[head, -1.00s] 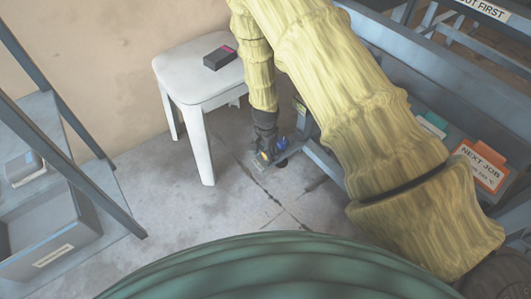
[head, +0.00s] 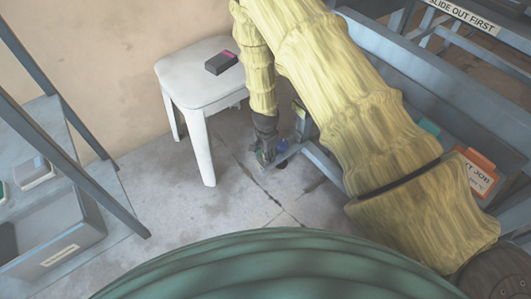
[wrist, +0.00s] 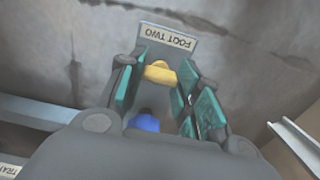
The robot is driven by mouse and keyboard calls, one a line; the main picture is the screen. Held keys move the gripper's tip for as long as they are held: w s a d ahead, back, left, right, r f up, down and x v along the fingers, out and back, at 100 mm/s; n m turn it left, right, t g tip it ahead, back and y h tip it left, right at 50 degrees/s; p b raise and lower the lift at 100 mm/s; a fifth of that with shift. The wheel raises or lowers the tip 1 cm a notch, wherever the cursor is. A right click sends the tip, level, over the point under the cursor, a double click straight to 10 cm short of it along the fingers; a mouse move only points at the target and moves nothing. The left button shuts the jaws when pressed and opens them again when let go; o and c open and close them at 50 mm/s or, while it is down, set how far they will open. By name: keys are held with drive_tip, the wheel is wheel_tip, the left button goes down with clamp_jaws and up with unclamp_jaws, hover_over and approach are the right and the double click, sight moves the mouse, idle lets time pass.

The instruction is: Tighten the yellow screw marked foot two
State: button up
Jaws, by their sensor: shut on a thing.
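The yellow screw (wrist: 160,74) sits between the teal finger pads of my gripper (wrist: 162,80) in the wrist view. The gripper is shut on it. A label reading FOOT TWO (wrist: 168,38), upside down in this view, lies just beyond the fingertips. In the head view my gripper (head: 265,153) is low near the floor, at the end of a grey frame leg. The yellow screw cannot be made out clearly there.
A white stool (head: 200,80) with a dark box (head: 221,62) stands behind left. Grey frame bars (head: 322,163) lie close right.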

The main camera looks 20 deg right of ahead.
drive_tip(key=o, duration=1)
drive_tip(key=shift+r, duration=0.15)
wheel_tip(320, 180, up, 12)
drive_tip(key=shift+f, duration=0.15)
idle(0.4)
